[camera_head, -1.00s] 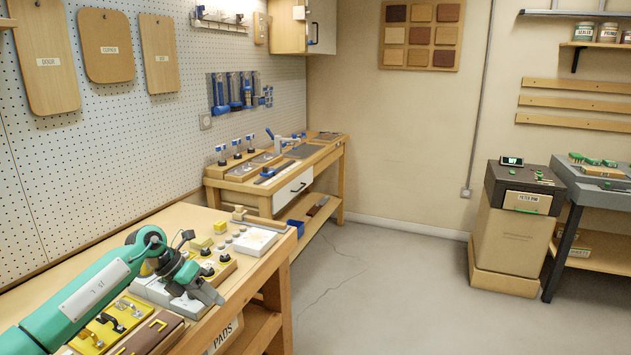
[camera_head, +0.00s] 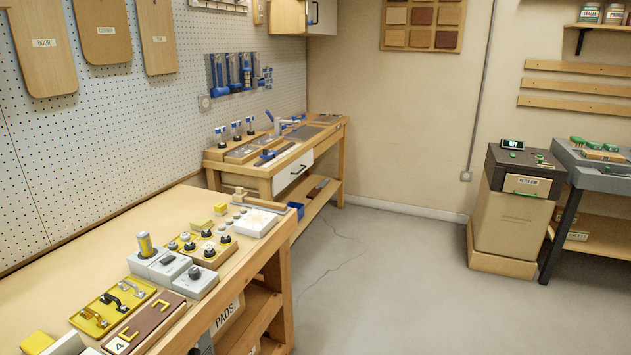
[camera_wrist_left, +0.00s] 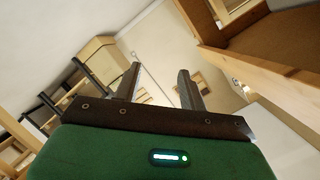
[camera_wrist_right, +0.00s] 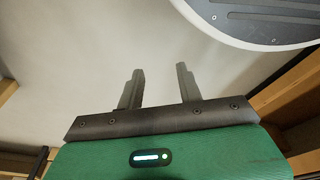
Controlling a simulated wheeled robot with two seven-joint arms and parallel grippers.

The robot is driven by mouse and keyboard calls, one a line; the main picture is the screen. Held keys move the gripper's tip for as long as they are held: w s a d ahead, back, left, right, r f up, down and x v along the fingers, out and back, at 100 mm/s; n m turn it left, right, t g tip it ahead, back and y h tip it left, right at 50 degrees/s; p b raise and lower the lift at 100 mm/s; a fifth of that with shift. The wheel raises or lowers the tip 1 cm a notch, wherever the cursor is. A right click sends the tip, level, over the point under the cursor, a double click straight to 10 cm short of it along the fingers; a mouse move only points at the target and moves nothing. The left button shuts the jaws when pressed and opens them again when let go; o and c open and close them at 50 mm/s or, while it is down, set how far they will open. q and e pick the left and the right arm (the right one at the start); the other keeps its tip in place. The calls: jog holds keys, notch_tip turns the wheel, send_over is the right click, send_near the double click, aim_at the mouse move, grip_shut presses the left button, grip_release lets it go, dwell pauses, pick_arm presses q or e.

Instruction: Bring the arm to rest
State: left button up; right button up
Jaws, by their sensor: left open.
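My left gripper (camera_wrist_left: 160,88) shows in the left wrist view with its two fingers apart and nothing between them. It points past wooden bench edges towards the room. My right gripper (camera_wrist_right: 160,88) shows in the right wrist view with its fingers apart and empty, over plain floor. Neither arm is in the head view. On the near workbench (camera_head: 120,235) stand grey blocks (camera_head: 172,268), one carrying a yellow cylinder (camera_head: 145,245), a yellow tray (camera_head: 112,307) with handles, and a brown board (camera_head: 145,325) with yellow pieces.
A second bench (camera_head: 285,165) with a white drawer stands against the pegboard (camera_head: 120,130). A cardboard bin (camera_head: 505,225) and a grey table (camera_head: 600,175) are at the right. The floor (camera_head: 390,290) between is clear. A round dark-topped part (camera_wrist_right: 260,18) is near my right gripper.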

pick_arm(q)
jog(key=s+a+f+n+g+y, duration=0.2)
jog(key=s+f+n+g, duration=0.15)
jog(key=s+f, duration=0.6)
jog(key=s+a+f+n+g+y, duration=0.2)
jog(key=s+f+n+g, duration=0.15)
jog(key=s+f, duration=0.55)
jog(key=s+a+f+n+g+p, duration=0.1)
jog(key=s+f+g+p, duration=0.1)
jog(key=s, duration=1)
jog(key=s+a+f+n+g+p, duration=0.1)
jog(key=s+f+p, duration=0.4)
jog(key=s, duration=0.7)
jog(key=s+a+f+n+g+p, duration=0.1)
jog(key=s+f+g+p, duration=0.2)
jog(key=s, duration=0.9)
jog(key=shift+s+f+p, duration=0.25)
jog(key=shift+f+p, duration=0.25)
jog(key=shift+f, duration=0.35)
pick_arm(e)
jog(key=s+d+f, duration=0.2)
jog(key=s+f, duration=0.1)
jog(key=s, duration=0.5)
jog(key=s+d+f+g, duration=0.1)
jog(key=s+d+f, duration=0.1)
jog(key=s, duration=0.7)
jog(key=shift+s+d+f, duration=0.2)
jog(key=shift+f, duration=0.5)
